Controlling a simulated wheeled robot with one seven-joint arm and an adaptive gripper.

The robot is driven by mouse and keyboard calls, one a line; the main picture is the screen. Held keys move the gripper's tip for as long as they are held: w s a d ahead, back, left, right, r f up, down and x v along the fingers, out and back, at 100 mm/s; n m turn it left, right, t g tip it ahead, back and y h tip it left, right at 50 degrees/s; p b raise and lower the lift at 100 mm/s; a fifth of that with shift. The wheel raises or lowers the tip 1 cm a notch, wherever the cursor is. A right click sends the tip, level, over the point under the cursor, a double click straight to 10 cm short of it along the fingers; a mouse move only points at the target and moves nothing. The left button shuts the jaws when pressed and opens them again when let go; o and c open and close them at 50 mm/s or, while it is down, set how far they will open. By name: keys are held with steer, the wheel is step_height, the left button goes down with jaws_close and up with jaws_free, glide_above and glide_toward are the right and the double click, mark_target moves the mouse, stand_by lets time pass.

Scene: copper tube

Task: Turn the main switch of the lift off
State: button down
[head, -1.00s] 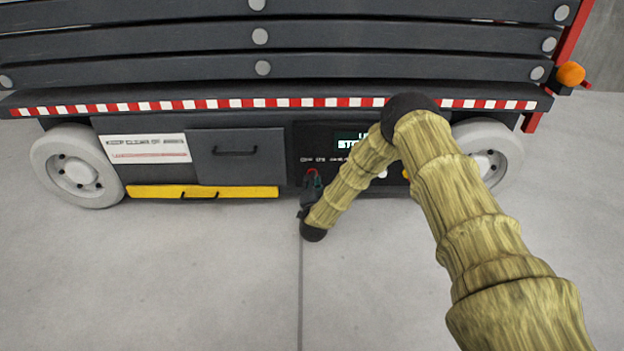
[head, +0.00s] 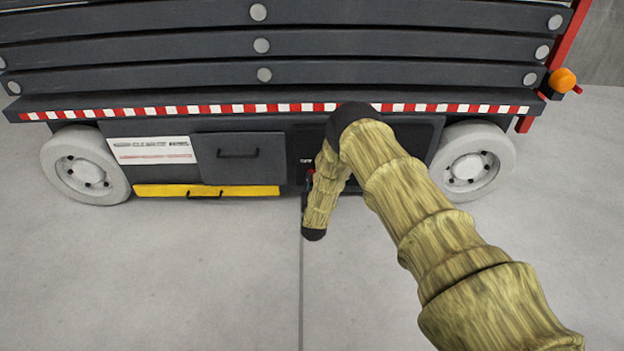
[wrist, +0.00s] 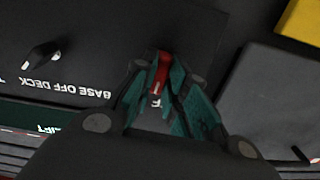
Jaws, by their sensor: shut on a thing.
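The red main switch (wrist: 161,70) is on the lift's black control panel (wrist: 110,30). In the wrist view it sits between the teal-lined fingers of my gripper (wrist: 163,82), which is shut on it. White letters show just below the red part, partly covered by the fingers, so the switch's full label and exact angle are hidden. In the head view my arm covers most of the panel. Only a small dark part of my gripper (head: 308,184) shows at the panel's left edge, and the switch is hardly visible there.
A black selector knob (wrist: 42,55) marked BASE OFF DECK and a dark green display (wrist: 40,115) are beside my gripper. The grey drawer front (head: 238,160), yellow tray (head: 160,190) and wheels flank the panel. The floor (head: 200,270) in front is clear.

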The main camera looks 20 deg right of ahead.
steer(key=shift+n, duration=0.6)
steer(key=c, duration=1.4)
jaws_free()
steer(key=shift+c, duration=0.2)
steer(key=v, duration=1.2)
steer(key=shift+s, duration=0.1)
